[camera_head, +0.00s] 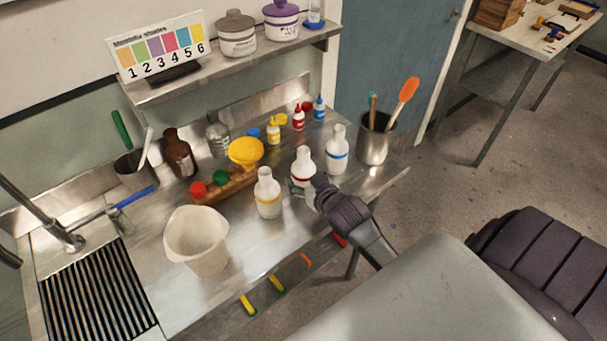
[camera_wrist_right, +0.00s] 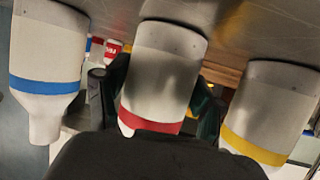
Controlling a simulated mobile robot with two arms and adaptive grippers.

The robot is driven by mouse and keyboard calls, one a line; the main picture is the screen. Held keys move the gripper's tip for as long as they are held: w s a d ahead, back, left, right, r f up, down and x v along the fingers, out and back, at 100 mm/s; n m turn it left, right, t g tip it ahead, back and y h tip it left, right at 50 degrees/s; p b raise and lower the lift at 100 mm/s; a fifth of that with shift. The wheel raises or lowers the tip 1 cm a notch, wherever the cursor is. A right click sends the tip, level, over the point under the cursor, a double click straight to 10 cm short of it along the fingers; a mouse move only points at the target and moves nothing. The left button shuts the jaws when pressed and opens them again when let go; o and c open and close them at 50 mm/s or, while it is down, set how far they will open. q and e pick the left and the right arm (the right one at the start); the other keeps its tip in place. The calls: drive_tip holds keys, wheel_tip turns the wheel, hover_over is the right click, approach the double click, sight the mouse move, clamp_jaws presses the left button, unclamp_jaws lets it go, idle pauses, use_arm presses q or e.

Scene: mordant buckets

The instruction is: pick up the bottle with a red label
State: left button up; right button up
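The white bottle with a red label band (camera_head: 302,164) stands on the steel counter (camera_head: 150,262), between a bottle with a blue band (camera_head: 337,152) and one with a yellow band (camera_head: 267,196). My right gripper (camera_head: 309,187) is at the red-label bottle from the front right. In the right wrist view the red-label bottle (camera_wrist_right: 165,75) fills the space between the two dark fingers, one on each side. I cannot tell whether the fingers press on it. The bottle's base appears to rest on the counter. My left gripper is not in view.
The blue-band bottle (camera_wrist_right: 45,60) and yellow-band bottle (camera_wrist_right: 272,110) stand close on either side of the fingers. A yellow funnel (camera_head: 246,151), small dropper bottles (camera_head: 298,118) and a steel utensil cup (camera_head: 374,146) are nearby. A white bucket (camera_head: 196,244) stands front left.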

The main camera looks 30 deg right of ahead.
drive_tip(key=c, duration=0.8)
drive_tip(key=shift+c, duration=0.3)
drive_tip(key=shift+r, duration=0.1)
